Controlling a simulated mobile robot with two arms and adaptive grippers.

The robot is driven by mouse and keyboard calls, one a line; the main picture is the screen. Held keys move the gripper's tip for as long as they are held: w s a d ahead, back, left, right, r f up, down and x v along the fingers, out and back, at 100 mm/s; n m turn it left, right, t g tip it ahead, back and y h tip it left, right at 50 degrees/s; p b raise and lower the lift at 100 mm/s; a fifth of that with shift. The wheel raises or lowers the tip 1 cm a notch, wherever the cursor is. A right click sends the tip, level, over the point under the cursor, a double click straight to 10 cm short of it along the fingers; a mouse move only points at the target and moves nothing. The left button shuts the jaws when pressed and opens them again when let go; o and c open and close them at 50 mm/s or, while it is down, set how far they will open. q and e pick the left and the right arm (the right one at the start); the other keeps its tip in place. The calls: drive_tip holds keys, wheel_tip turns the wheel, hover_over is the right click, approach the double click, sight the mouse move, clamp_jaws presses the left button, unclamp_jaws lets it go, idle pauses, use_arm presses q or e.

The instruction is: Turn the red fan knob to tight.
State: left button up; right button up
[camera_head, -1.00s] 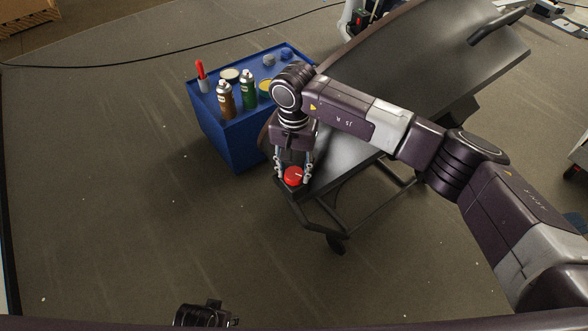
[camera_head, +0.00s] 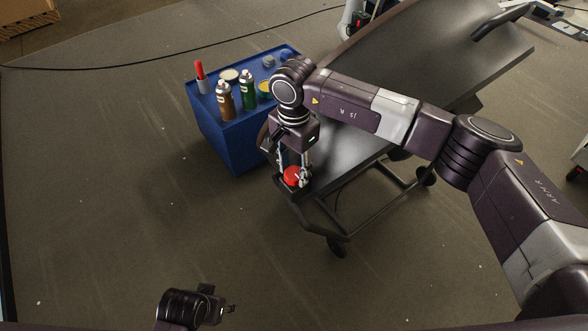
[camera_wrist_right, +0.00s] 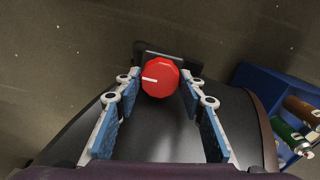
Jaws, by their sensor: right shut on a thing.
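The red fan knob (camera_head: 291,177) sits at the near end of the dark machine, with my right gripper (camera_head: 292,174) pointing down over it. The right wrist view shows the red knob (camera_wrist_right: 160,78) as a faceted red cap with a white line pointing left. The blue-padded fingers of my right gripper (camera_wrist_right: 160,88) stand on either side of it, shut on it. My left gripper (camera_head: 226,309) is at the bottom of the head view, far from the knob; its jaws are too small and dark to read.
A blue cart (camera_head: 229,137) stands left of the machine, holding a brown bottle (camera_head: 225,101), a green bottle (camera_head: 248,90), tins and a red-handled tool (camera_head: 200,72). The black machine panel (camera_head: 419,60) rises to the right. The floor at left is clear.

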sight(294, 173)
idle(0.3)
drive_tip(key=o, duration=0.9)
drive_tip(key=shift+r, duration=0.1)
wheel_tip(294, 173, up, 12)
drive_tip(key=shift+f, duration=0.1)
